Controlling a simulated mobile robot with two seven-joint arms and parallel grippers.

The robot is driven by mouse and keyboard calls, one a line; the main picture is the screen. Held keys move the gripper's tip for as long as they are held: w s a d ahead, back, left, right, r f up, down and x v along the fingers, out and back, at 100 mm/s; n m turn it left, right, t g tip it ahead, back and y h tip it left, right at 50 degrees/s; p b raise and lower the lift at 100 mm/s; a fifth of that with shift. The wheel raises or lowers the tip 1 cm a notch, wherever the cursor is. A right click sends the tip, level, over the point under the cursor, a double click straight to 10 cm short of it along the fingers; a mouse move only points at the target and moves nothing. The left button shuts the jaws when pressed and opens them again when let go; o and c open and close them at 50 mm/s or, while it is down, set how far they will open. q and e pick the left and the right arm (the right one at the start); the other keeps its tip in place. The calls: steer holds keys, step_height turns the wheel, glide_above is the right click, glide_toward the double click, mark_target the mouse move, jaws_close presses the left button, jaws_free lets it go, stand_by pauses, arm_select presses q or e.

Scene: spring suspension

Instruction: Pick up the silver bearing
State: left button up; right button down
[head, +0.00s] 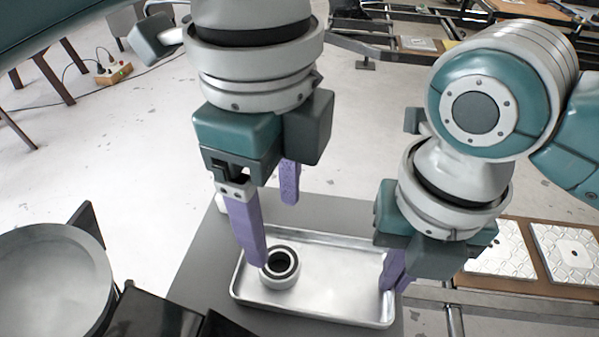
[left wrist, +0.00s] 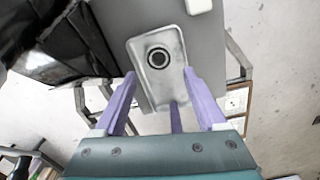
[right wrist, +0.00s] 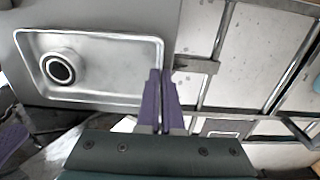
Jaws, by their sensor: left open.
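The silver bearing (head: 281,281), a ring with a dark bore, sits in the left part of a shallow metal tray (head: 318,240). It also shows in the left wrist view (left wrist: 158,50) and in the right wrist view (right wrist: 62,54). My left gripper (head: 270,234) is open and empty, its purple fingers pointing down. One finger overlaps the bearing's left edge in the head view; I cannot tell whether they touch. In the left wrist view, the bearing lies ahead, between the finger lines. My right gripper (head: 392,285) is shut and empty by the tray's right end.
The tray lies on a grey table (head: 205,262). A round grey disc-like object (head: 50,280) is at the lower left, beside black material. Patterned metal plates (head: 568,252) lie on a rack at the right. The tray's middle is clear.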

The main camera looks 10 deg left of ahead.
mark_target(280, 262)
arm_select(q)
step_height(280, 262, down, 8)
steer(key=shift+s+r, duration=0.1)
steer(key=shift+s, duration=0.05)
jaws_close()
stand_by(0.7)
